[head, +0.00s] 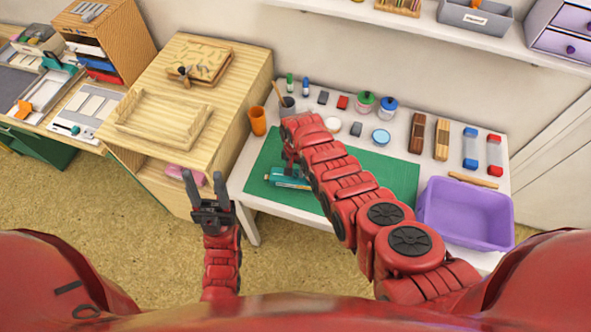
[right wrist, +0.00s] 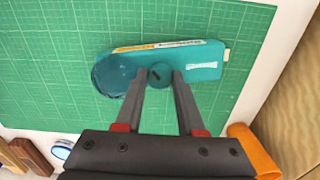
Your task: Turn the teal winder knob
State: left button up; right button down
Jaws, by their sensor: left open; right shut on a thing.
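A teal device (head: 286,179) with a round knob lies on the green cutting mat (head: 390,178). In the right wrist view the device (right wrist: 209,60) lies across the mat, and the teal winder knob (right wrist: 159,75) with a dark slot sits between the two fingertips of my right gripper (right wrist: 160,77). The right gripper is shut on the knob from above. In the head view my right arm hides part of the device and the knob. My left gripper (head: 206,184) is open and empty, in front of the wooden cabinet and left of the white table.
A purple bin (head: 466,213) stands at the table's right front. An orange cup (head: 258,121) is at the table's left edge and shows beside the right gripper in the wrist view (right wrist: 252,147). Jars, blocks and bottles line the back. The mat's right part is clear.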

dwell(0.8)
jog(key=c, duration=0.5)
grip_release()
jog(key=shift+r, duration=0.1)
jog(key=shift+w+r, duration=0.1)
jog(key=shift+r, duration=1.45)
notch_tip(320, 180, up, 8)
jog(key=b, duration=0.3)
notch_tip(320, 180, up, 6)
jog(key=p, duration=0.6)
send_over(295, 172)
jog(key=shift+d+r, duration=0.1)
